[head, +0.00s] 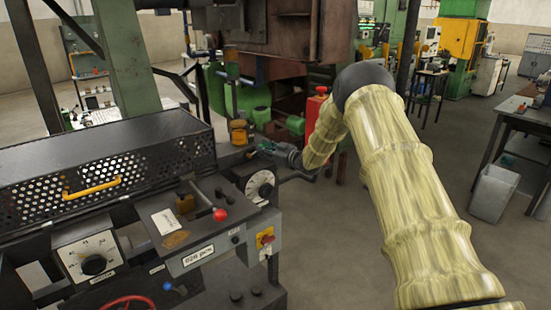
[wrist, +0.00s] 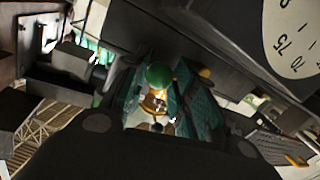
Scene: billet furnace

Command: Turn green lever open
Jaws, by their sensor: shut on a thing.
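The green lever (wrist: 158,75) shows in the wrist view as a round green knob, with a metal and orange part below it. My gripper (wrist: 163,90) has its teal finger pads on both sides of the knob and is shut on it. In the head view my gripper (head: 268,147) reaches in from the right at the far right end of the machine console. The lever cannot be made out there, and the fingers cover that spot.
A white dial (head: 261,185) sits on the console just below my gripper. A lever with a red knob (head: 220,214) stands on the console nearer to me. A perforated cover with a yellow handle (head: 92,188) is at left. Open floor lies to the right of my arm.

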